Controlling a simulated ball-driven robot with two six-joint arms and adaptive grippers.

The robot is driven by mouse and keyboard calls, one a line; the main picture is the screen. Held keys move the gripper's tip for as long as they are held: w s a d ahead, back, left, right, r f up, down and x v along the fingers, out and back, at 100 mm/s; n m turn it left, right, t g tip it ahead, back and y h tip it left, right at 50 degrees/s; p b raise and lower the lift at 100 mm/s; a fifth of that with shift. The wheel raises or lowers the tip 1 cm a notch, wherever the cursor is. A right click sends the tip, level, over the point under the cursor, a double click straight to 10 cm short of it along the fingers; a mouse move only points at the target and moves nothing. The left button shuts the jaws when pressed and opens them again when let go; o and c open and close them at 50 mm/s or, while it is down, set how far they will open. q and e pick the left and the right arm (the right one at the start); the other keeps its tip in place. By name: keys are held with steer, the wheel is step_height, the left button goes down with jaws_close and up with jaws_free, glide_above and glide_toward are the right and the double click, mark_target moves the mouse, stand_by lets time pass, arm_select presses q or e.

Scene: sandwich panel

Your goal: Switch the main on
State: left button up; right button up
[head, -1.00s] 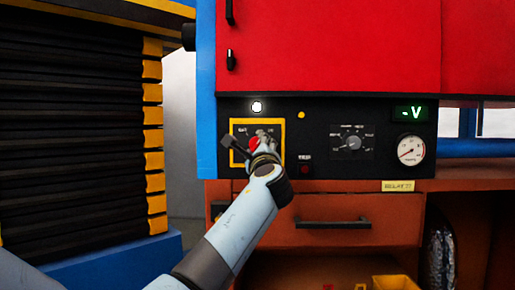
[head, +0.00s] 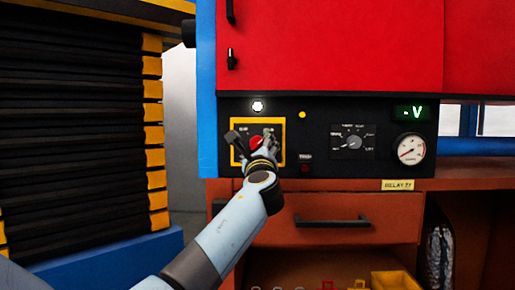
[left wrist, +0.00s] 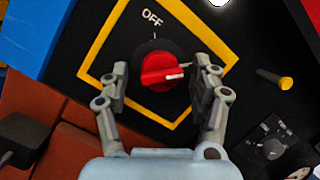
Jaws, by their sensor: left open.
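The main switch is a red rotary knob (head: 257,143) on a black plate inside a yellow square frame (head: 283,141). In the left wrist view the red knob (left wrist: 160,70) has a white mark pointing right, away from the OFF label above it. My left gripper (head: 252,142) is at the knob in the head view. In the left wrist view my left gripper (left wrist: 162,84) is open, one finger on each side of the knob. Small gaps seem to show beside the knob; contact cannot be told. The right gripper is not in view.
The panel also has a lit white lamp (head: 257,106), a yellow indicator (head: 302,115), a selector dial (head: 353,143), a gauge (head: 411,149) and a green display (head: 410,113) reading "-V". A drawer (head: 333,222) lies below. Black bellows (head: 75,130) stand at left.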

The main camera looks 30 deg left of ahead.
arm_select(q)
steer(key=v, duration=1.2)
